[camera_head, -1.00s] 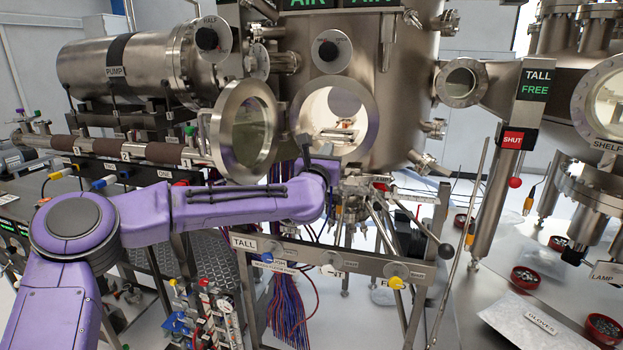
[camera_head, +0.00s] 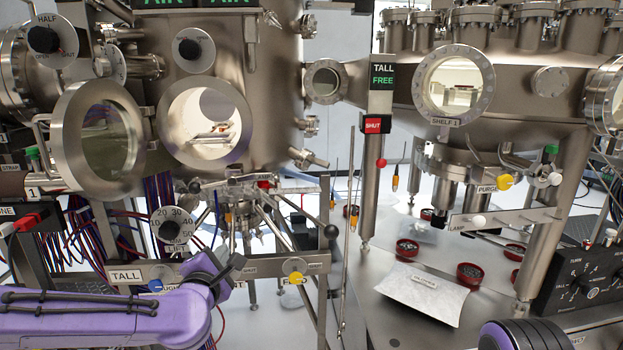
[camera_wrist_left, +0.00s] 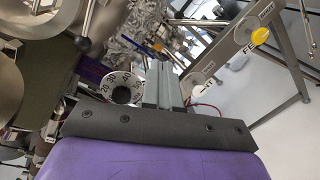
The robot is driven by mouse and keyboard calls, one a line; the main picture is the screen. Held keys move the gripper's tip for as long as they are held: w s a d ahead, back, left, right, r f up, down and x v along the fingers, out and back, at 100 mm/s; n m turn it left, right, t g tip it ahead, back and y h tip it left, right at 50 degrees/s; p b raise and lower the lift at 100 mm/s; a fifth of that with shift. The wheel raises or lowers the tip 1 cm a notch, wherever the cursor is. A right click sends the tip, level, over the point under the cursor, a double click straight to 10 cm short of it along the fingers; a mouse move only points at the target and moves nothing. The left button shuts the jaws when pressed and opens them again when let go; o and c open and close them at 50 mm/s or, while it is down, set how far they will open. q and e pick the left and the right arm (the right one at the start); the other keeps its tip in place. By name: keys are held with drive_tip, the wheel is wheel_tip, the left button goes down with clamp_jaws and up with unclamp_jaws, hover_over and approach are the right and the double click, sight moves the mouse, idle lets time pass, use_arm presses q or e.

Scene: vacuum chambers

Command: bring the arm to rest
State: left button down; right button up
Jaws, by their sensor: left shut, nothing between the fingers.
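My left arm, purple, comes in from the lower left. Its dark left gripper (camera_head: 226,270) is in front of the rail labelled TALL (camera_head: 128,275), below the open round port (camera_head: 205,125). In the left wrist view the two grey fingers (camera_wrist_left: 162,84) lie together with nothing between them. I cannot tell from the head view how far the gripper is from the rail. A dark and purple rounded part of my right arm shows at the bottom right edge; its gripper is out of view.
The port's round door (camera_head: 100,140) stands open to the left. A numbered dial (camera_head: 172,225) and a yellow knob (camera_head: 295,277) sit close to the gripper. A thin rod (camera_head: 347,240) leans right of the rail. A white gloves packet (camera_head: 422,292) and red bowls (camera_head: 407,249) lie at right.

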use_arm(q)
drive_tip(key=s+f+m+g, duration=0.4)
drive_tip(key=s+f+m, duration=0.25)
drive_tip(key=f, duration=0.75)
drive_tip(key=s+f+m+g, duration=0.3)
drive_tip(key=s+f+m, duration=0.35)
drive_tip(key=f, duration=0.75)
drive_tip(key=s+a+f+m+g+y, duration=0.1)
drive_tip(key=s+a+f+g, duration=0.1)
drive_tip(key=s, duration=0.6)
drive_tip(key=s+a+f+m+g+y, duration=0.1)
drive_tip(key=s+a+f+m+g, duration=0.1)
drive_tip(key=s+a+f, duration=0.2)
drive_tip(key=s+a+f+m+g, duration=0.1)
drive_tip(key=s+f, duration=0.6)
drive_tip(key=s, duration=0.7)
drive_tip(key=a+g, duration=0.1)
drive_tip(key=a, duration=0.1)
drive_tip(key=shift+s+a+f+g+y, duration=0.25)
drive_tip(key=shift+a+f+g+y, duration=0.05)
drive_tip(key=shift+a+f+y, duration=0.1)
drive_tip(key=shift+w+d+m, duration=0.1)
drive_tip(key=shift+w+m, duration=0.05)
drive_tip(key=shift+m, duration=0.15)
